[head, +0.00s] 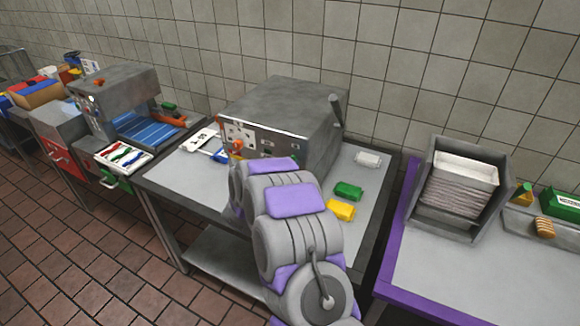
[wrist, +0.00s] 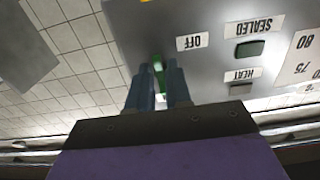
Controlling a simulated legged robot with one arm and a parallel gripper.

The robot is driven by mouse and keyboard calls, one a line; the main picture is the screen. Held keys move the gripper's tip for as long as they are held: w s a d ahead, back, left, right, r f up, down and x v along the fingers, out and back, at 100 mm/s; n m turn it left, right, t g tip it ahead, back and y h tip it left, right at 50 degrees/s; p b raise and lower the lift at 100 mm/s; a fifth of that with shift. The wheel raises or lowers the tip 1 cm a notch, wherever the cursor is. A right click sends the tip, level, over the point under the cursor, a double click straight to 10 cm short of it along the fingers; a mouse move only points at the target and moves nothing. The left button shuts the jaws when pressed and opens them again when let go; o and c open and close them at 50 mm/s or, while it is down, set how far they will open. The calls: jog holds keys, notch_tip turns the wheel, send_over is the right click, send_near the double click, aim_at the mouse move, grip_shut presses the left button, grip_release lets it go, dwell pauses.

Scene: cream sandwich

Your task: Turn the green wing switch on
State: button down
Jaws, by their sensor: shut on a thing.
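The grey machine (head: 312,112) with a control panel stands on the middle table in the head view. In the wrist view its panel (wrist: 222,78) appears upside down. The green wing switch (wrist: 158,63) is a narrow green piece between the fingertips of my gripper (wrist: 159,78). The two dark blue fingers are shut on it, one on each side. An OFF label (wrist: 192,42) is beside the switch in the picture. Another white label is mostly hidden behind the fingers. In the head view, my arm hides the gripper and the switch.
SEALED (wrist: 254,27) and HEAT (wrist: 242,75) labels flank a dark green indicator, with a numbered dial to the right. Green (head: 348,191), yellow (head: 341,210) and white (head: 367,159) blocks lie right of the machine. A grey bin (head: 417,205) stands on the purple-edged table.

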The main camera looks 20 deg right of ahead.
jog(key=shift+r, duration=0.15)
jog(key=c, duration=1.2)
grip_release()
jog(key=shift+w, duration=0.1)
jog(key=p+v, duration=0.1)
jog(key=v, duration=1.6)
jog(key=shift+a+p, duration=0.25)
jog(key=shift+p, duration=0.1)
